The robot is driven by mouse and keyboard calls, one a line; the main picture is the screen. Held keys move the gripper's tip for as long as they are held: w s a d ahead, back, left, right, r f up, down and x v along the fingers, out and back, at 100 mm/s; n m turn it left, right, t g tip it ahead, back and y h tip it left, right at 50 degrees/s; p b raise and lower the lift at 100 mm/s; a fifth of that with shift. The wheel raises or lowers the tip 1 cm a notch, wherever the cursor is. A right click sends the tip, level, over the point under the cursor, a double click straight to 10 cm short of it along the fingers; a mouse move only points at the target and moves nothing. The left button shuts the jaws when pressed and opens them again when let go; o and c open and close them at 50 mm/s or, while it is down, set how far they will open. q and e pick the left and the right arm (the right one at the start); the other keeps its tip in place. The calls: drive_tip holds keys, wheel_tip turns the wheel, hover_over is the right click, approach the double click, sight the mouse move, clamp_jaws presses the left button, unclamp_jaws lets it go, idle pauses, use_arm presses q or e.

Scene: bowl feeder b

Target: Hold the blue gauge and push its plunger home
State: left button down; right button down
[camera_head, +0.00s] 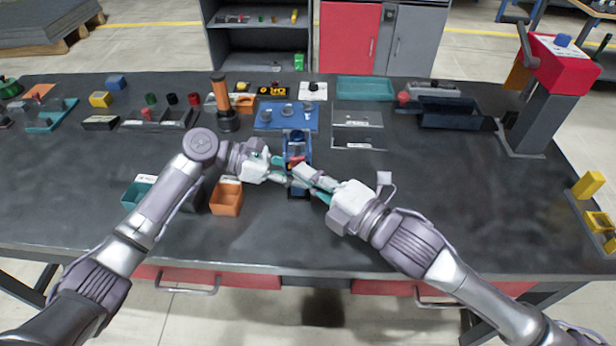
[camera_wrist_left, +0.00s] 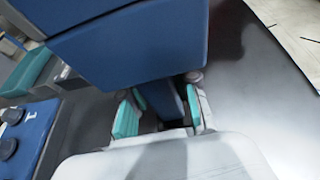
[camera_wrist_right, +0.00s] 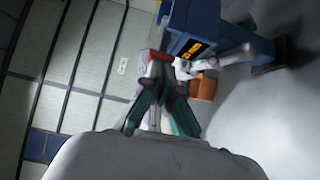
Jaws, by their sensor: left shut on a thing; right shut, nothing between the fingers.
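The blue gauge (camera_head: 296,140) stands over the middle of the dark table, with a small red part on its near side. It fills the top of the left wrist view (camera_wrist_left: 130,45) and shows a black and yellow label in the right wrist view (camera_wrist_right: 188,22). My left gripper (camera_head: 280,170) is shut on the gauge's lower part, its teal fingers on either side of a narrow blue piece. My right gripper (camera_head: 302,176) is shut and empty, its fingertips close in front of the gauge. I cannot tell whether they touch it, and the plunger is not clear.
An orange bin (camera_head: 226,198) stands just left of the grippers. A blue plate with knobs (camera_head: 286,117) and a clear tray (camera_head: 357,127) lie behind. A red-topped press (camera_head: 560,65) stands at the right. The table right of my right arm is mostly clear.

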use_arm(q)
drive_tip(key=shift+f, duration=0.1)
drive_tip(key=shift+s+d, duration=0.1)
drive_tip(key=shift+s, duration=0.05)
use_arm(e)
drive_tip(key=shift+w+f, duration=0.1)
drive_tip(key=shift+w, duration=0.95)
use_arm(q)
drive_tip(key=shift+s, duration=0.1)
use_arm(e)
drive_tip(key=shift+s, duration=0.1)
use_arm(q)
drive_tip(key=shift+w, duration=0.25)
use_arm(e)
drive_tip(key=s+d, duration=0.7)
drive_tip(key=s, duration=0.3)
drive_tip(key=shift+s+d+r, duration=0.25)
drive_tip(key=shift+s+d, duration=0.1)
drive_tip(key=shift+d, duration=0.05)
use_arm(q)
drive_tip(key=c, duration=0.8)
unclamp_jaws()
drive_tip(key=shift+o, duration=0.2)
